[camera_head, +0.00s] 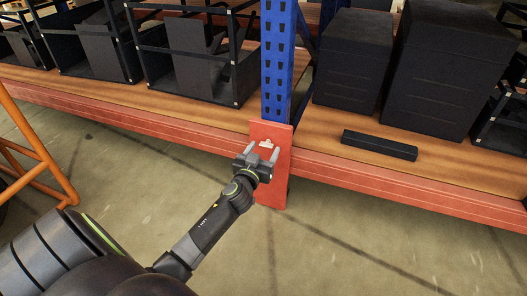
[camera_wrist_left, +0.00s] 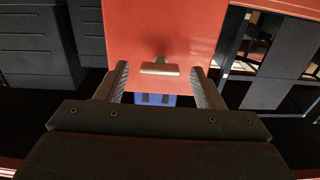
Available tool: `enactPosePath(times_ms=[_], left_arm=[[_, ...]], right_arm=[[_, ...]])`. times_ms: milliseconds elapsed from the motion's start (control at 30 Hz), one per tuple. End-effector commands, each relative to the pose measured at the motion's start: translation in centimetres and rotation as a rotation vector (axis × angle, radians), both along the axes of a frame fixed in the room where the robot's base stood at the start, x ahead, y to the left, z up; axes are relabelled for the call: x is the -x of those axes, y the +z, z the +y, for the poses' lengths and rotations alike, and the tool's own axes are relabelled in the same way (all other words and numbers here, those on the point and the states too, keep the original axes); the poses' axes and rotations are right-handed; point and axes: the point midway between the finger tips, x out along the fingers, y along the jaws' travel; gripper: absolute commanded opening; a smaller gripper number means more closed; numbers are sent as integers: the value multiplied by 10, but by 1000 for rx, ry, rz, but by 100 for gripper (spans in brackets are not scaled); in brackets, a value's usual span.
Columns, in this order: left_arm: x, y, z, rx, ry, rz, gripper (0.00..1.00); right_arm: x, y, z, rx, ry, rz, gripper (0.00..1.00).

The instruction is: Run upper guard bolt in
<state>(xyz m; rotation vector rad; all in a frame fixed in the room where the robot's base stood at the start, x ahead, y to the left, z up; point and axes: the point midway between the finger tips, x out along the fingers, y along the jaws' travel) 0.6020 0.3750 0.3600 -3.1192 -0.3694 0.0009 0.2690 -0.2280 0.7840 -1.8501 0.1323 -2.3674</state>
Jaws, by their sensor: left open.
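The upper guard bolt (camera_head: 267,143) is a pale T-shaped piece on the orange-red guard plate (camera_head: 270,192), which stands in front of the blue rack upright. In the left wrist view, the bolt's grey crossbar (camera_wrist_left: 160,69) lies level on the guard plate (camera_wrist_left: 160,25), with a short stem behind it. My left gripper (camera_head: 263,151) is open in front of the plate. In the wrist view its two fingers stand either side of the crossbar, with a gap on each side. The lower part of the plate is partly hidden by my gripper. My right gripper is out of view.
The blue upright (camera_head: 277,65) rises behind the plate. An orange beam (camera_head: 400,195) edges the wooden shelf. A black bar (camera_head: 379,145) and large black cases (camera_head: 352,60) sit to the right, black crates (camera_head: 195,70) to the left. An orange frame (camera_head: 35,150) stands at far left.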

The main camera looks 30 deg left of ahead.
Motion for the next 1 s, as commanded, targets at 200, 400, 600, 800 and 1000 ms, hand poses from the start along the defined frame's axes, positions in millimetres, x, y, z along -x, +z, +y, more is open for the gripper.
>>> enactPosePath(times_ms=[200, 400, 600, 800, 1000], left_arm=[[-6, 0, 2, 1, 0, 1, 62], [-6, 0, 1, 1, 0, 0, 59], [-6, 0, 1, 1, 0, 0, 33], [-6, 0, 1, 0, 0, 0, 17], [-6, 0, 1, -28, 0, 7, 17]], right_arm=[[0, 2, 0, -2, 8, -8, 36], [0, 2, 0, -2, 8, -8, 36], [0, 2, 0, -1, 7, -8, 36], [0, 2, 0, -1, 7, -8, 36], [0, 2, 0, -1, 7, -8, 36]])
